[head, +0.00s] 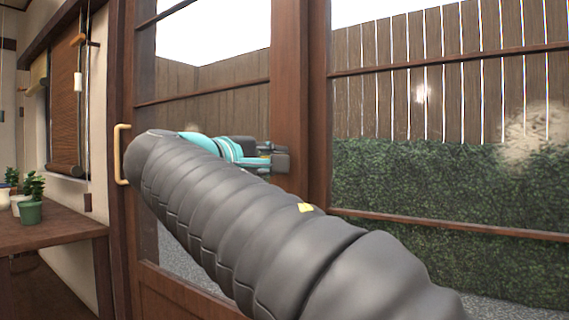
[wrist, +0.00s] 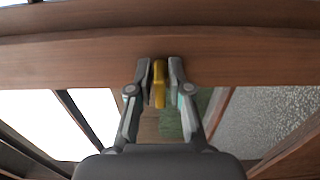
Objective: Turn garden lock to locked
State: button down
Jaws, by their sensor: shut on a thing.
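The garden lock shows in the wrist view as a small yellow lever (wrist: 159,84) on the brown wooden door frame. My gripper (wrist: 160,86) has its two fingers around this lever, one on each side, and is shut on it. In the head view my gripper (head: 280,160) is at the wooden upright (head: 290,100) between two glass panels. The lock itself is hidden there behind my gripper and arm. I cannot tell from these views whether the lock stands at locked.
A brass handle (head: 122,155) is on the door's left side. A wooden counter (head: 50,238) with potted plants (head: 31,211) stands at the left, and a rolled blind (head: 66,115) hangs above it. Beyond the glass are a hedge (head: 440,190) and a plank fence (head: 440,100).

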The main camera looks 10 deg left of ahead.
dwell(0.3)
jog(key=c, duration=1.1)
grip_release()
jog(key=v, duration=1.2)
